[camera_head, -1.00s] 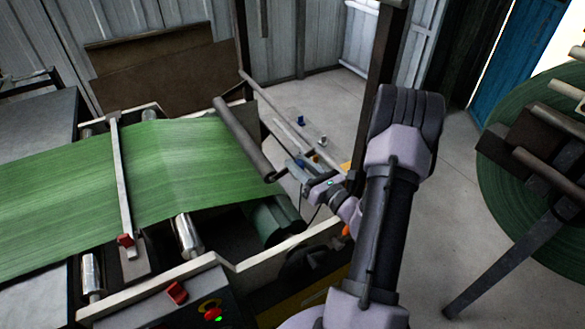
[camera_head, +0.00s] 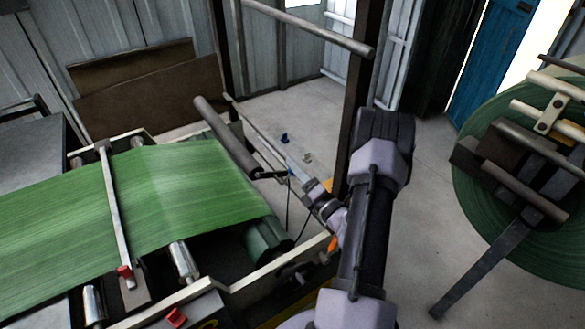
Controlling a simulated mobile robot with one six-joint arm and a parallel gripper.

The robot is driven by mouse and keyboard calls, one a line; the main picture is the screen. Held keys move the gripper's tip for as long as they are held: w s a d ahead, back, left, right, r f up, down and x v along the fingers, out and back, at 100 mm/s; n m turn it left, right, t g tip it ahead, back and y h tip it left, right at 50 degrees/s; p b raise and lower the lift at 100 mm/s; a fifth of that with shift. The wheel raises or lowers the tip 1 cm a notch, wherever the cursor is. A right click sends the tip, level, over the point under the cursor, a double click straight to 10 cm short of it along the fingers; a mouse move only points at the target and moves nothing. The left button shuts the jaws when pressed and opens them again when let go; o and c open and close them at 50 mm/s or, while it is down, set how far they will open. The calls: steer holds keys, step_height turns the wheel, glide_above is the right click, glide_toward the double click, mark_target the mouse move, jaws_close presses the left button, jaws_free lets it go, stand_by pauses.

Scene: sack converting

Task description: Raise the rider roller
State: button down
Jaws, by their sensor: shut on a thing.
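The rider roller (camera_head: 228,140) is a dark grey cylinder slanting across the right end of the green sack web (camera_head: 130,195). It stands off above the web, with a gap between its near end and the web's edge. My gripper (camera_head: 289,170) is at the roller's near end, shut on a thin dark bar there that I take to be the roller's handle. The fingertips and the exact grip are small and hard to make out. The green wound roll (camera_head: 266,238) lies below, in the machine frame.
A crossbar with a red knob (camera_head: 124,270) spans the web at left. The machine's pale side rail (camera_head: 285,262) runs close below my arm. A dark post (camera_head: 362,95) stands just behind the arm. A large green reel (camera_head: 475,195) is at right. Bare floor lies between.

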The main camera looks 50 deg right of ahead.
steer(key=shift+d+r+m, duration=0.25)
steer(key=shift+m, duration=0.15)
steer(key=c, duration=1.1)
jaws_free()
steer(key=shift+o, duration=0.2)
steer(key=v, duration=1.7)
steer(key=shift+s+a, duration=0.15)
steer(key=shift+s, duration=0.1)
steer(key=shift+f, duration=0.15)
